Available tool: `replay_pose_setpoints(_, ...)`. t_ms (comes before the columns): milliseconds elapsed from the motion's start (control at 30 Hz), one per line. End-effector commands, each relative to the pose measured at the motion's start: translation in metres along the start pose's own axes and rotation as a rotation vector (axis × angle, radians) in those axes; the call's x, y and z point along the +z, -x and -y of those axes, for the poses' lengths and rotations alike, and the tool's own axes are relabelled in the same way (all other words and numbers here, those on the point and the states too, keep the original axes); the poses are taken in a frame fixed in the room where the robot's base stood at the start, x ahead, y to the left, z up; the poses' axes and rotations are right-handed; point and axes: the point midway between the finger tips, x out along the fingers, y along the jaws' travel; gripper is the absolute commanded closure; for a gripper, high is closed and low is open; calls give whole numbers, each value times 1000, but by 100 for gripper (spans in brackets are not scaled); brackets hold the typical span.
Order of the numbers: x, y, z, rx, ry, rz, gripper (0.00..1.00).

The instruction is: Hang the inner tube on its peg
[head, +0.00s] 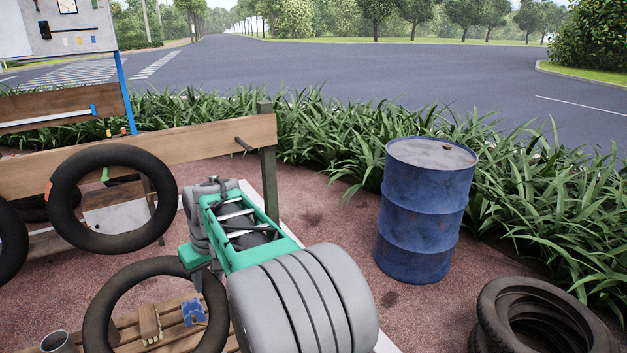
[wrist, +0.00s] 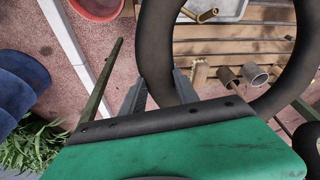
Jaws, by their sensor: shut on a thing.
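The inner tube (head: 96,312) is a black ring in the lower left of the head view. It also shows in the wrist view (wrist: 155,45), passing between the two grey fingers. My gripper (wrist: 160,88) is shut on its rim. In the head view my gripper (head: 201,282) is mostly hidden behind my arm, at the tube's upper right side. The tube appears held above a slatted wooden bench. A dark peg (head: 243,144) sticks out near the right end of the wooden rail (head: 205,140), beside a post. Nothing hangs on it.
Another black ring (head: 68,210) is at the rail's left part. A blue drum (head: 424,215) stands right of my arm, and worn tyres (head: 490,310) are stacked at lower right. The bench bears a brush (head: 150,322) and a metal cup (head: 57,343).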

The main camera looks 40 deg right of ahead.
Motion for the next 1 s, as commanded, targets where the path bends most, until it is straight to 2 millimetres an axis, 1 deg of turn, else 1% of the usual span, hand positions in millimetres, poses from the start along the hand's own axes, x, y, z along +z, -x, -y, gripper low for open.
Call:
replay_pose_setpoints(33, -14, -4, -30, 2, -20, -102, 100)
replay_pose_setpoints(67, -24, -1, -47, 2, -26, -172, 100)
replay_pose_setpoints(100, -36, 4, -71, 2, -34, -270, 100)
replay_pose_setpoints(133, -44, 9, -89, 2, -39, -347, 100)
replay_pose_setpoints(167, -51, 15, -108, 3, -45, -423, 100)
replay_pose_setpoints(200, -58, 24, -132, 5, -53, -526, 100)
replay_pose_setpoints(233, -63, 32, -151, 8, -59, -600, 100)
replay_pose_setpoints(267, -66, 42, -170, 12, -66, -672, 100)
replay_pose_setpoints(300, -68, 56, -193, 19, -73, -763, 100)
replay_pose_setpoints(333, -68, 67, -211, 25, -79, -827, 100)
replay_pose_setpoints(367, -67, 79, -227, 32, -84, -885, 100)
replay_pose_setpoints(400, -64, 95, -248, 43, -92, -955, 100)
replay_pose_setpoints(467, -57, 119, -274, 57, -102, -1039, 100)
replay_pose_setpoints(500, -52, 134, -288, 67, -108, -1084, 100)
replay_pose_setpoints(600, -39, 162, -311, 86, -118, -1157, 100)
replay_pose_setpoints(700, -32, 176, -322, 93, -125, -1188, 100)
replay_pose_setpoints(800, -34, 181, -324, 94, -126, -1196, 100)
replay_pose_setpoints(1000, -48, 177, -326, 91, -125, -1193, 100)
